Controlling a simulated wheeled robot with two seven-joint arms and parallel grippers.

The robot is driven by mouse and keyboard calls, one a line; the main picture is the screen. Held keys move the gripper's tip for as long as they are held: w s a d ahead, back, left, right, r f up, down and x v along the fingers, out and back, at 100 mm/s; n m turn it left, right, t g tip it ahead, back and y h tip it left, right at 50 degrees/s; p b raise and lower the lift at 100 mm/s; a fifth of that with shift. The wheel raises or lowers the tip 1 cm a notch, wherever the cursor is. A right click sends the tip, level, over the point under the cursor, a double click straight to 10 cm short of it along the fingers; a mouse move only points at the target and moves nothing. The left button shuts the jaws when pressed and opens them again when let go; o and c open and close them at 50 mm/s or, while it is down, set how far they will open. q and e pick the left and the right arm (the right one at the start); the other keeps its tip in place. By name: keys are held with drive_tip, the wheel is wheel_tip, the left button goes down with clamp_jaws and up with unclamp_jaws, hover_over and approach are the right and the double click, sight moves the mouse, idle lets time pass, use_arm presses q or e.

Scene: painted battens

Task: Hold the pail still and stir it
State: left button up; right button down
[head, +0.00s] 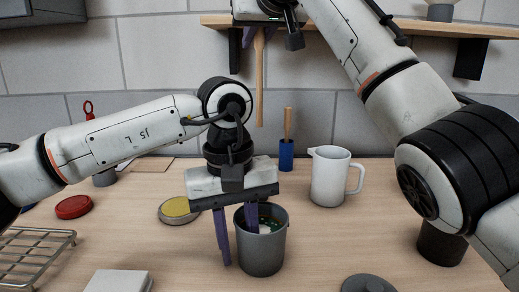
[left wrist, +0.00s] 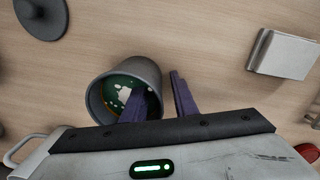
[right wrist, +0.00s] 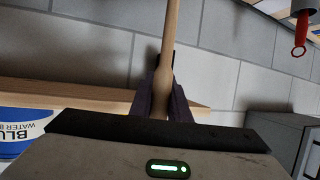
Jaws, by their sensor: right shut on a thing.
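The grey pail (head: 262,250) stands upright on the table, with dark green contents and white flecks showing inside. It also shows in the left wrist view (left wrist: 97,98). My left gripper (head: 237,242) points down at the pail's left wall, one finger inside the rim and one outside. Its fingers are apart, with a gap between the outer finger and the wall in the left wrist view. My right gripper (head: 258,35) is shut on a wooden stirring stick (head: 260,85), which hangs upright, high above the table behind the pail. The stick also shows in the right wrist view (right wrist: 170,35).
A white jug (head: 330,178) and a blue holder (head: 286,155) with a stick stand behind the pail. A yellow-topped lid (head: 178,210), a red lid (head: 73,207) and a wire rack (head: 35,255) lie left. A grey lid (head: 368,284) lies front right. A shelf (head: 400,25) crosses the wall.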

use_arm(q)
wheel_tip(320, 180, up, 12)
drive_tip(key=shift+a, duration=0.3)
drive_tip(key=shift+s, duration=0.1)
